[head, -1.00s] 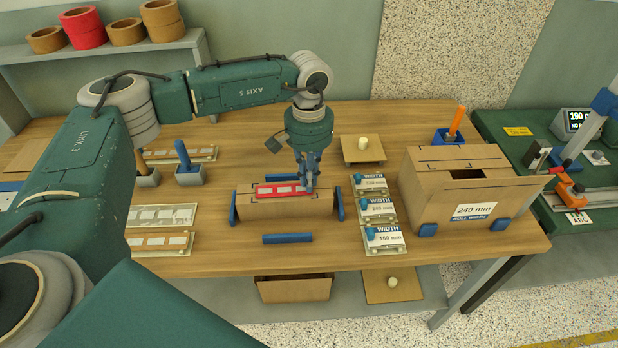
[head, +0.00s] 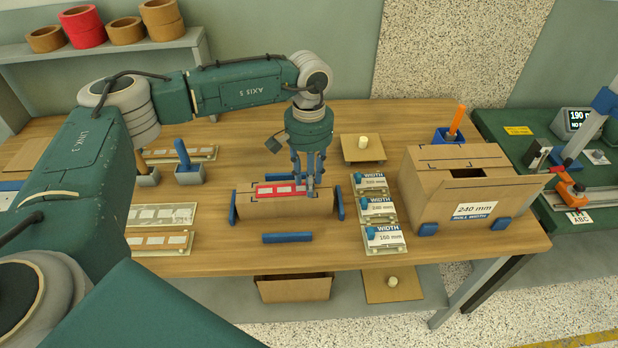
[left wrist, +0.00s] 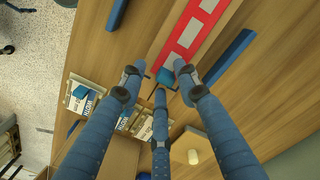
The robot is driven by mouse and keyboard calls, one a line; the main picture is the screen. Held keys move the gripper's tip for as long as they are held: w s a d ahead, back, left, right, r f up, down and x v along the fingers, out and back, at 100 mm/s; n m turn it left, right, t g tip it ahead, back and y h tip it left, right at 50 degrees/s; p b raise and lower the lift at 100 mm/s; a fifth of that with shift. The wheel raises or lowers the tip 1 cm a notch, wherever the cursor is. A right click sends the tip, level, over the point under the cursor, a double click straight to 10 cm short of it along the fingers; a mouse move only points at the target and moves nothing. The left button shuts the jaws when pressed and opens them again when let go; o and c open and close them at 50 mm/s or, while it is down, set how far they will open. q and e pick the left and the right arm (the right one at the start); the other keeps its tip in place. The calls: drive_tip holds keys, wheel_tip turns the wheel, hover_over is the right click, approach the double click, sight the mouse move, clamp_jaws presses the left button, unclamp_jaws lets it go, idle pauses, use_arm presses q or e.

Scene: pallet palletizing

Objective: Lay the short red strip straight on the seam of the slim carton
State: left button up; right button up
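The short red strip (head: 276,189) with white patches lies along the top of the slim carton (head: 285,206), held between blue blocks on the table. The strip also shows in the left wrist view (left wrist: 188,42), running lengthwise, with a small blue piece at its near end. It covers the seam beneath it, so exact alignment is hard to judge. The spread fingers show in the left wrist view (left wrist: 160,90). My right gripper is not in view.
Trays with strips (head: 160,216) lie at left. A loose blue bar (head: 287,238) lies in front of the carton.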

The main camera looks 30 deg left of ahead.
use_arm(q)
drive_tip(key=shift+r, duration=0.1)
drive_tip(key=shift+r+p, duration=0.3)
drive_tip(key=shift+r, duration=0.1)
wheel_tip(320, 180, up, 6)
drive_tip(key=p, duration=0.3)
idle(0.6)
idle(0.3)
